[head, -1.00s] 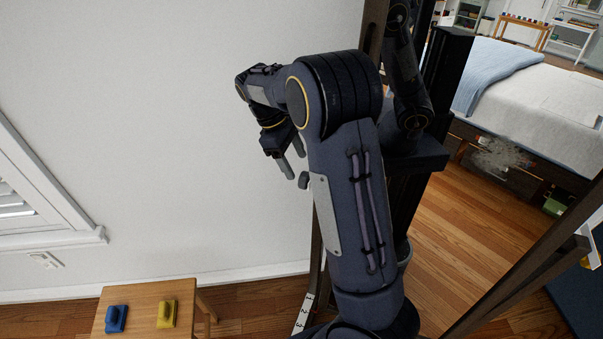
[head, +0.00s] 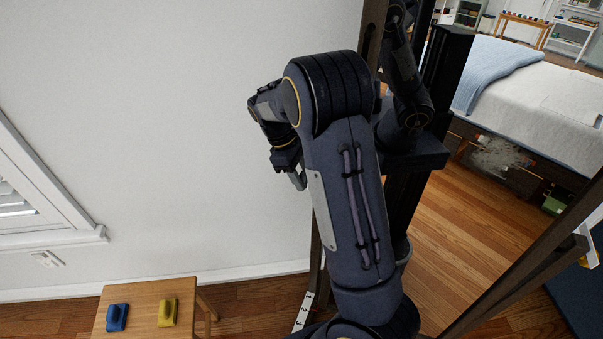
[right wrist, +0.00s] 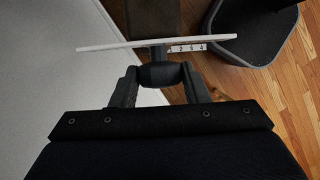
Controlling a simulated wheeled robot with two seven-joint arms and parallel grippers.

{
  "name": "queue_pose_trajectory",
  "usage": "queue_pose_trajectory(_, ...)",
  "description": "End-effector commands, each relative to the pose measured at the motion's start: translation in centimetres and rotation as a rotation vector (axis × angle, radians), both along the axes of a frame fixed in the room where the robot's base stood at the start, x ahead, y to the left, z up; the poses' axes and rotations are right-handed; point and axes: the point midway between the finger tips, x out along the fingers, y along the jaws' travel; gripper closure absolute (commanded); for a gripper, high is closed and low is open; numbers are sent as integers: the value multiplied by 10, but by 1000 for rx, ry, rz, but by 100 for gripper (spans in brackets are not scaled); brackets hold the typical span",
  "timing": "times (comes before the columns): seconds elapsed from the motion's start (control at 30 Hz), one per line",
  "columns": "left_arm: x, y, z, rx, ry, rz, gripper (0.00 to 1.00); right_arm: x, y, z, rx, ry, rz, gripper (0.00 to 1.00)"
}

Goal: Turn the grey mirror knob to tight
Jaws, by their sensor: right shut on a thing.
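The grey mirror knob (right wrist: 160,75) shows in the right wrist view as a dark rounded piece on a short stem, between my fingers. My right gripper (right wrist: 160,82) is shut on it, one finger on each side. In the head view my right gripper (head: 298,181) is at the mirror's left side, partly behind my forearm, and the knob is hidden there. The tall mirror (head: 540,245) has a dark wooden frame. A pale plate (right wrist: 120,45) is seen edge-on behind the knob, so I cannot read any tight mark. My left gripper is not in view.
A numbered white strip (head: 303,313) lies low by the mirror frame. A small wooden table (head: 140,302) with a blue piece (head: 117,317) and a yellow piece (head: 167,312) stands at lower left. The wall left of the gripper is bare.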

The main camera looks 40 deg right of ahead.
Motion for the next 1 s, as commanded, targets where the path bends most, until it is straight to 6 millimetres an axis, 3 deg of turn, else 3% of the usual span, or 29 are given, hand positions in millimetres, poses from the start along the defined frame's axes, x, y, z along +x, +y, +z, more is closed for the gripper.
queue_pose_trajectory(0.47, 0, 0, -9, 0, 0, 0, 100, -1, 3, -1, -84, -56, 3, 81)
queue_pose_trajectory(1.0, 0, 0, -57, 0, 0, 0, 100, -4, 11, -9, -485, -311, 9, 81)
